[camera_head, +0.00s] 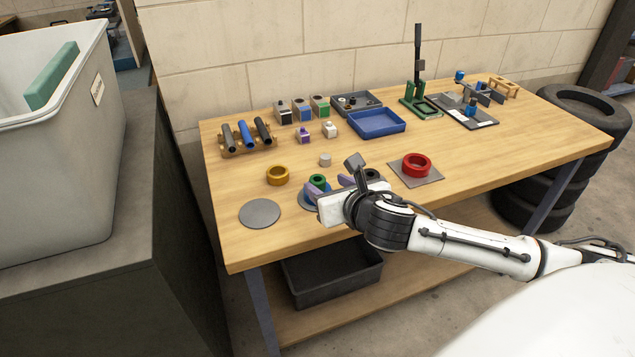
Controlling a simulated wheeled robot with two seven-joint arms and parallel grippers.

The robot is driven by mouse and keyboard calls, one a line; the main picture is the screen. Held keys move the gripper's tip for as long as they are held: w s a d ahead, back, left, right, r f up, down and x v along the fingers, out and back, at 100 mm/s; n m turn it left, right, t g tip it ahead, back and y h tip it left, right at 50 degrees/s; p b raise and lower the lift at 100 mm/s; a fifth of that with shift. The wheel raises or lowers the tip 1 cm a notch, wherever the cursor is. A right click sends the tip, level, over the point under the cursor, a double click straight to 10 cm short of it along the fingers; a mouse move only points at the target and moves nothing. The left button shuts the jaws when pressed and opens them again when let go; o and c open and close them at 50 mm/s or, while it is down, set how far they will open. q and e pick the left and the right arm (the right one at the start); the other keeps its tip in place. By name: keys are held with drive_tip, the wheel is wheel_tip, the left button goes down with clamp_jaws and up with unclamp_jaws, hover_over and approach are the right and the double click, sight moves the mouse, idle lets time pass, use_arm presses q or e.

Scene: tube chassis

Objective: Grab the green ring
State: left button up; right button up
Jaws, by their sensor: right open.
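The hand and fingers hide part of the ring and disc. I cannot tell whether a finger touches the ring. My left gripper is not in view.
A yellow ring (277,176) and a bare grey disc (260,214) lie to the left. A red ring (416,166) sits on a square grey plate (430,180) to the right. A small pale cylinder (325,160) stands behind. A blue tray (377,124) is farther back.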

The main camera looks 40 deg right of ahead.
sight(316, 178)
drive_tip(key=shift+x, duration=3)
drive_tip(key=shift+w+a+r, duration=0.15)
drive_tip(key=shift+a, duration=0.05)
drive_tip(key=c, duration=1.1)
